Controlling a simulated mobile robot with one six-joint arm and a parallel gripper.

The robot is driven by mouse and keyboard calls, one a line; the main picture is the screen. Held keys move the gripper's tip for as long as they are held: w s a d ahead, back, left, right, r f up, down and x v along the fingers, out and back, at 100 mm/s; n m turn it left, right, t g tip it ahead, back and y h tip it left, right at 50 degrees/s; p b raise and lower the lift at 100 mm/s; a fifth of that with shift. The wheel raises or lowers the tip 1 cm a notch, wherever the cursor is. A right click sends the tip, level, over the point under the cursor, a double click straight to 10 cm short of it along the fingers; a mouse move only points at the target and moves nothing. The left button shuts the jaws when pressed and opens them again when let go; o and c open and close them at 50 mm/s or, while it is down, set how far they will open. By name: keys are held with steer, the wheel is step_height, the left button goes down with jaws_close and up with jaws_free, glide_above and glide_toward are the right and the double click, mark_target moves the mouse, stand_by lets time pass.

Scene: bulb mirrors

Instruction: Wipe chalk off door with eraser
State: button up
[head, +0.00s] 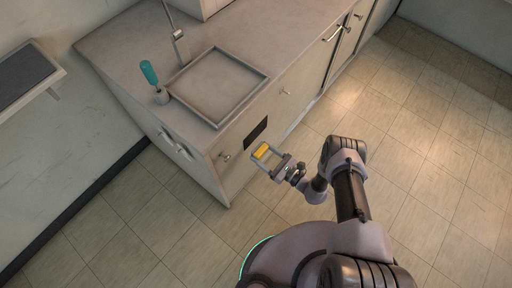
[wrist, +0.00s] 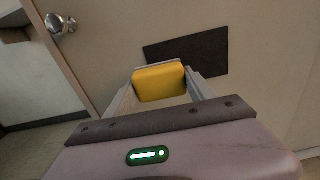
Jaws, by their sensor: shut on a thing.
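My gripper (head: 266,158) is shut on a yellow eraser (head: 261,151) in front of the cabinet's front face. In the wrist view the eraser (wrist: 159,82) sits between the fingertips, with a pale strip along its far edge. A dark rectangular patch (head: 256,132) is on the cabinet door (head: 236,138), just beyond the eraser. In the wrist view the patch (wrist: 205,50) lies behind and to the right of the eraser, which covers part of its lower left. I cannot tell whether the eraser touches the door. No distinct chalk marks can be made out.
A round metal knob (wrist: 60,24) is on the door, left of the patch. The counter above holds a shallow square tray (head: 218,86), a teal-handled brush in a holder (head: 150,74) and a faucet (head: 180,46). A wall shelf (head: 28,75) is at left. The tiled floor is clear.

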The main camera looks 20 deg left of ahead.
steer(key=shift+s+d, duration=0.25)
steer(key=shift+d, duration=0.45)
steer(key=shift+v, duration=1.5)
